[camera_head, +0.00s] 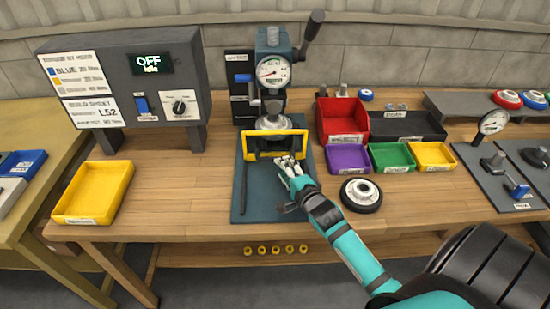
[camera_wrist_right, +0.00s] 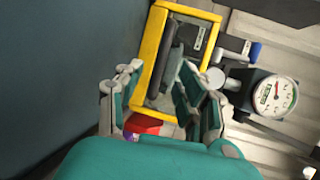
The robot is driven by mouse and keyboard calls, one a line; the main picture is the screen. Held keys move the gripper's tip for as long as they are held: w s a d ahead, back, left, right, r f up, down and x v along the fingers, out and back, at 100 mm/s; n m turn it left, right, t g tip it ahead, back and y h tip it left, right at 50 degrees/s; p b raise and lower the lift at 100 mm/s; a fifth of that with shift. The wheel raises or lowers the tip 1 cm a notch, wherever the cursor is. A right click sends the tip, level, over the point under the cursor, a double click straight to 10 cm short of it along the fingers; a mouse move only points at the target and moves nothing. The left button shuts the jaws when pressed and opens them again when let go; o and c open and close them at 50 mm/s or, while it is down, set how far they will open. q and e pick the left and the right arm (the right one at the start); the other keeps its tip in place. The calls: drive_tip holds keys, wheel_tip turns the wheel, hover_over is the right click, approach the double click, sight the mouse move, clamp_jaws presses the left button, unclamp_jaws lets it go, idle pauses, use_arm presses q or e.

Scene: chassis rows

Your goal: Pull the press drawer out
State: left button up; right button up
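The press (camera_head: 272,85) with a round dial gauge stands at the back middle of the bench on a dark base plate (camera_head: 252,205). A yellow rectangular frame (camera_head: 272,133) is at its front, low over the plate; I take it as the drawer's front. My right gripper (camera_head: 288,166) is at the frame's lower right. In the right wrist view its fingers (camera_wrist_right: 160,78) are spread apart, with the yellow frame (camera_wrist_right: 150,50) just beyond and partly between them. Whether they touch it, I cannot tell. The space behind the frame is mostly hidden. My left gripper is not in view.
A yellow tray (camera_head: 92,190) and a control box reading OFF Idle (camera_head: 130,85) are on the left. Red (camera_head: 340,118), purple (camera_head: 347,160), green (camera_head: 391,158) and yellow bins stand right of the press. A wheel-like part (camera_head: 361,194) lies near my right forearm.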

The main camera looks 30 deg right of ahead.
drive_tip(key=x, duration=0.6)
drive_tip(key=shift+w, duration=0.35)
clamp_jaws()
